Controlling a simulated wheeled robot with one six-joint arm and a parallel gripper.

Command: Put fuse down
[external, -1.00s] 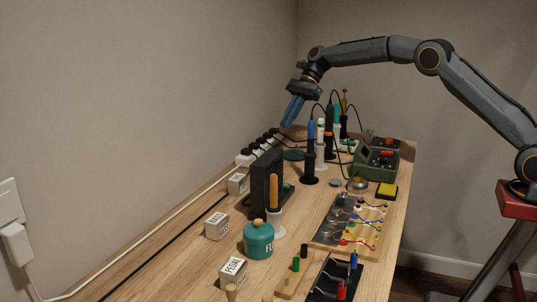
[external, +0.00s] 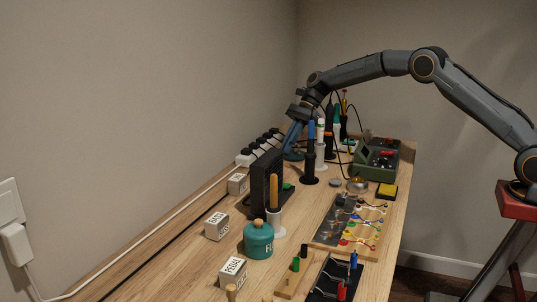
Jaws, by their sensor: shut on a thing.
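My gripper (external: 289,146) points down and to the left, low over the back part of the wooden workbench (external: 150,262). Its blue fingers are shut on the fuse. The fuse is too small or hidden to make out between the fingertips. The fingertips are close behind the upper edge of the black upright box (external: 263,187), as seen from this camera. I cannot tell whether they touch anything below.
A power strip (external: 245,157) with several plugs runs along the wall, left of my gripper. Soldering irons in holders (external: 310,165) stand just right. A green device (external: 377,163) and a wiring board (external: 345,225) lie further right. White labelled blocks (external: 217,226) and a teal jar (external: 258,240) are nearer.

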